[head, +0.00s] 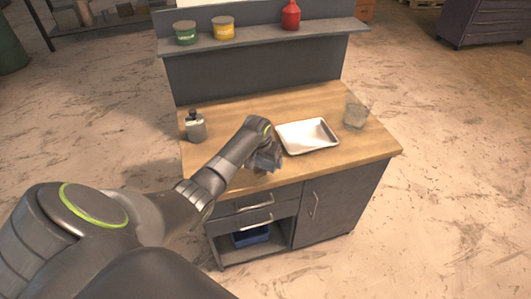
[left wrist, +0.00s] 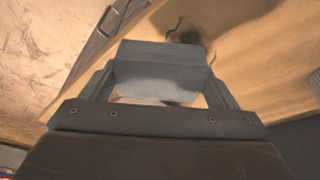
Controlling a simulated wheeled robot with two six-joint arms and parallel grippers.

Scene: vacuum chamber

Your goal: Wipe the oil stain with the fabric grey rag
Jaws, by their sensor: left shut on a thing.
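My left gripper (head: 265,161) is low over the front edge of the wooden bench top, left of the metal tray. It is shut on the grey rag, which shows as a grey folded piece (left wrist: 165,68) between the fingers in the left wrist view. In the head view the rag cannot be told clearly from the gripper. A dark oil stain (left wrist: 186,30) shows on the wood just beyond the rag in the left wrist view; in the head view my arm and gripper hide it. I cannot tell whether the rag touches the wood. My right gripper is not in view.
A metal tray (head: 307,135) lies right of the gripper, with a clear glass (head: 355,115) beyond it. A small bottle (head: 195,126) stands on the left. The shelf (head: 265,36) holds two tins and a red bottle (head: 291,15). The bench's back left is clear.

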